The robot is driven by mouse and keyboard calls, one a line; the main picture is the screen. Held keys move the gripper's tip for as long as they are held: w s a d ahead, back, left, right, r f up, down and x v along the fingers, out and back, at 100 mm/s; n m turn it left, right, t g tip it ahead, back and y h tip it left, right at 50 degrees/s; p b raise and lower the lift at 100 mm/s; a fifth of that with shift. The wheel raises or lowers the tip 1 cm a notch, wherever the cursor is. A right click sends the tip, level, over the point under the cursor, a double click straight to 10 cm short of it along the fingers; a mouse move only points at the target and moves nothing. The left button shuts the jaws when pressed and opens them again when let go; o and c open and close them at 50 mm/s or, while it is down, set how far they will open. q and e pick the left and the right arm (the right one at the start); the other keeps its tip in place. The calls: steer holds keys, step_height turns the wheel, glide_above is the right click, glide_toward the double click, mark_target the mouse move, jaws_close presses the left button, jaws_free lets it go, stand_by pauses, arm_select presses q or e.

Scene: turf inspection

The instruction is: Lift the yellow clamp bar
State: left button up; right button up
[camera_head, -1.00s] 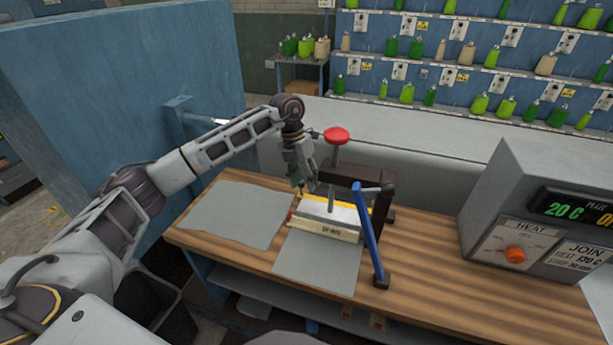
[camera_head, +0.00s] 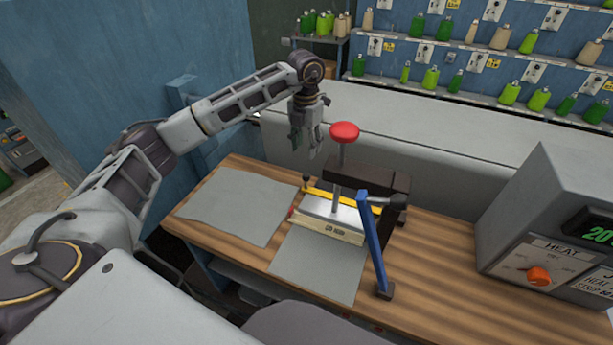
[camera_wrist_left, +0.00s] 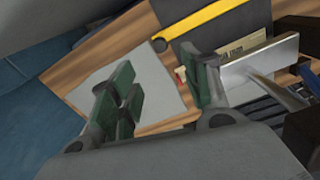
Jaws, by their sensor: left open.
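The yellow clamp bar (camera_head: 328,196) lies along the back of a metal-and-cream block (camera_head: 330,222) on the wooden bench. A small dark knob (camera_head: 306,178) stands at its left end. In the left wrist view the yellow bar (camera_wrist_left: 197,24) runs along the top, with a dark knob at its lower end. My left gripper (camera_head: 306,149) hangs above and behind the bar's left end, clear of it. Its green-padded fingers are apart and empty in the left wrist view (camera_wrist_left: 163,88). My right gripper does not show.
A red-topped post (camera_head: 344,132) stands close to the right of my left gripper. A blue lever (camera_head: 372,245) rises at the block's right. Grey sheets (camera_head: 232,205) lie on the bench (camera_head: 440,265). A grey heater box (camera_head: 545,215) is at the right.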

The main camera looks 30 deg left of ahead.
mark_target(306, 174)
arm_select(q)
steer(key=shift+f, duration=0.1)
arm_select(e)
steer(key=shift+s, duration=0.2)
arm_select(q)
step_height(306, 174, down, 13)
steer(key=shift+r+p, duration=0.2)
steer(key=shift+p, duration=0.55)
steer(key=shift+f, duration=0.55)
steer(key=c, duration=0.7)
jaws_close()
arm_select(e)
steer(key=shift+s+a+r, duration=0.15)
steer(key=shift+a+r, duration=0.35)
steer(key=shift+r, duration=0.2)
